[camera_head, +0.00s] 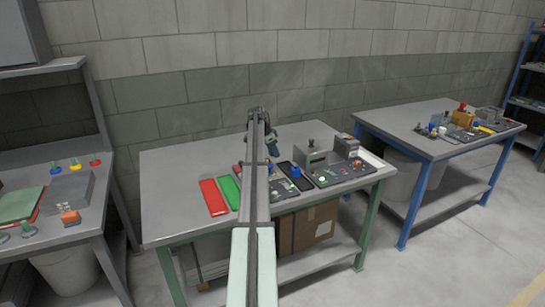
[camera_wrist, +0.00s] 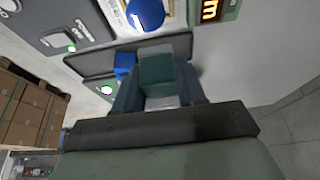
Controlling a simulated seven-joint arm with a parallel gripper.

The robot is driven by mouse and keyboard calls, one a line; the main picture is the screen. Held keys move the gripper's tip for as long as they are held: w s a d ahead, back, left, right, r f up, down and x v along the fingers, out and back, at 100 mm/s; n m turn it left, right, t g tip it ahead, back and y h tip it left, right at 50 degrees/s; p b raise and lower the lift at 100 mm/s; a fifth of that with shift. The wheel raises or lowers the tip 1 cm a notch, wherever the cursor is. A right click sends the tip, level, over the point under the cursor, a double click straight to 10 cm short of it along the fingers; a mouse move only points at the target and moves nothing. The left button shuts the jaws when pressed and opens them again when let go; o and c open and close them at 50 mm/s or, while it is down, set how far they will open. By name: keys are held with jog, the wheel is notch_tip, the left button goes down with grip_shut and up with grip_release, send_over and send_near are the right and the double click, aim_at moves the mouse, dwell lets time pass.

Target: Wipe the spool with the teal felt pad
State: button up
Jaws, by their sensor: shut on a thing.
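My gripper (camera_wrist: 160,92) is shut on a teal block (camera_wrist: 165,68), which looks like the felt pad, in the wrist view. The pad sits between the two fingers, beside a dark tray (camera_wrist: 95,65). A small blue block (camera_wrist: 124,62) shows next to the pad. In the head view my gripper (camera_head: 272,149) is over the middle table, partly hidden by my arm. I cannot make out the spool for certain in either view.
The middle table (camera_head: 180,165) holds a red tray (camera_head: 213,197), a green tray (camera_head: 229,191) and grey device panels (camera_head: 330,172). A blue dome (camera_wrist: 145,14) lies near the pad. The table's back left is clear. Other tables stand on both sides.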

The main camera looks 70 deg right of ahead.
jog(key=shift+r, duration=2.15)
